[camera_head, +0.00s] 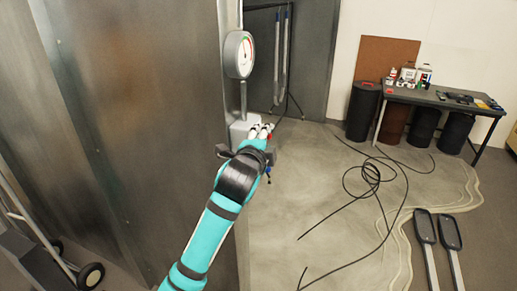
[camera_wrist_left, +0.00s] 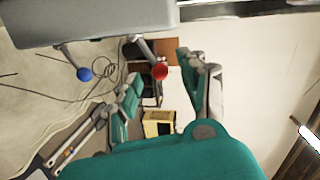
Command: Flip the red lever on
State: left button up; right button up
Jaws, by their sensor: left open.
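The red lever shows in the left wrist view as a red ball knob (camera_wrist_left: 160,72) on a short metal stem from a grey box (camera_wrist_left: 90,22). A blue ball knob (camera_wrist_left: 84,74) on a similar stem is to its left. In the head view the grey box (camera_head: 240,130) sits on the panel's edge, below a round gauge. My left gripper (camera_head: 259,134) is at the box, open, with its fingertips close to a small red spot. The wrist largely hides the levers there, so I cannot tell whether it touches the red one. My right gripper is not visible.
The gauge (camera_head: 239,54) stands above the box. A large metal panel (camera_head: 140,130) fills the left. A black cable (camera_head: 370,175) lies on the floor. A table (camera_head: 440,97) with bottles and drums stands at the back right. A wheeled trolley (camera_head: 45,250) is at lower left.

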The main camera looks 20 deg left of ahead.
pick_arm(q)
jog(key=s+r, duration=0.1)
jog(key=s, duration=0.7)
jog(key=shift+s+d+r, duration=0.25)
jog(key=shift+d, duration=0.1)
jog(key=shift+f, duration=0.1)
